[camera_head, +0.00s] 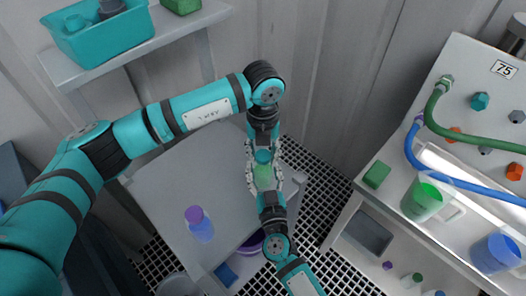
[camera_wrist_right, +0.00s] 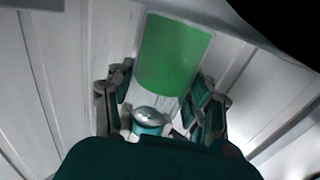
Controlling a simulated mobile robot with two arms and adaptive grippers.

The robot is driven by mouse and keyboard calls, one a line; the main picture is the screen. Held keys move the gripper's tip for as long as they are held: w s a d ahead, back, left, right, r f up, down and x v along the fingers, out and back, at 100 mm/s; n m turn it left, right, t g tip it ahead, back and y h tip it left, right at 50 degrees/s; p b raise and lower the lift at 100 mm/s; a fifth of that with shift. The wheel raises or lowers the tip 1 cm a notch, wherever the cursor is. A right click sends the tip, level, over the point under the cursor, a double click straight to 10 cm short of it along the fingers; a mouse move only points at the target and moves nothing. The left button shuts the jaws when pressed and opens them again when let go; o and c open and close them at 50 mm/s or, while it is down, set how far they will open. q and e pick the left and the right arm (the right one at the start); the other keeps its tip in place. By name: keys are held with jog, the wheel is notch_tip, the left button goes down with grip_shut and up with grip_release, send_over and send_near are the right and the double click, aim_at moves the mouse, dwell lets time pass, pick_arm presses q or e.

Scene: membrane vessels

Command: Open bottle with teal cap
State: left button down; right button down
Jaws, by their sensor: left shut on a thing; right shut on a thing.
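The bottle (camera_head: 265,178) with green liquid is held upright-looking in the middle of the head view, between my two grippers. In the right wrist view, the green bottle (camera_wrist_right: 172,55) shows beyond the fingers of my right gripper (camera_wrist_right: 160,103). The exact finger contacts are partly hidden.
A grey table (camera_head: 165,185) holds a bottle with a purple cap (camera_head: 199,224). At right, a white bench (camera_head: 405,165) carries a green beaker (camera_head: 423,200), a blue beaker (camera_head: 495,254), a green block (camera_head: 376,175) and hoses. A teal bin (camera_head: 98,37) sits on the upper-left shelf.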

aim_at(263, 155)
pick_arm(q)
jog(key=shift+r, duration=0.2)
jog(key=shift+r, duration=0.9)
jog(key=shift+r, duration=0.1)
jog(key=shift+r, duration=1.95)
pick_arm(e)
jog(key=shift+c, duration=2.2)
grip_release()
jog(key=shift+s, duration=0.1)
